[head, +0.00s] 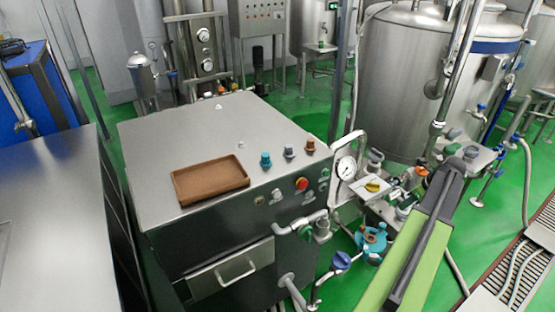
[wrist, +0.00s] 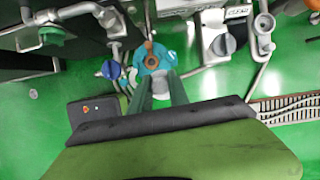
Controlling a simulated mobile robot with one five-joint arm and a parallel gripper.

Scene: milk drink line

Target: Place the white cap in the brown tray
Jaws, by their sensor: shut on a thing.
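The brown tray (head: 211,180) is a shallow rectangle lying flat on the front left of the steel cabinet's top in the head view. Its visible floor is empty. In the wrist view, the two dark green fingers of my gripper (wrist: 160,88) are closed around a small whitish piece, which appears to be the white cap (wrist: 162,86). The fingers hide part of it. In the head view my green arm reaches in at the right, beyond the cabinet's right side, and the held piece cannot be made out. The tray does not show in the wrist view.
Teal (head: 265,159), grey (head: 289,152) and brown (head: 310,145) caps stand near the cabinet's (head: 170,137) front edge, right of the tray. A pressure gauge (head: 346,168) and pipes rise beside the cabinet. The cabinet top behind the tray is largely clear.

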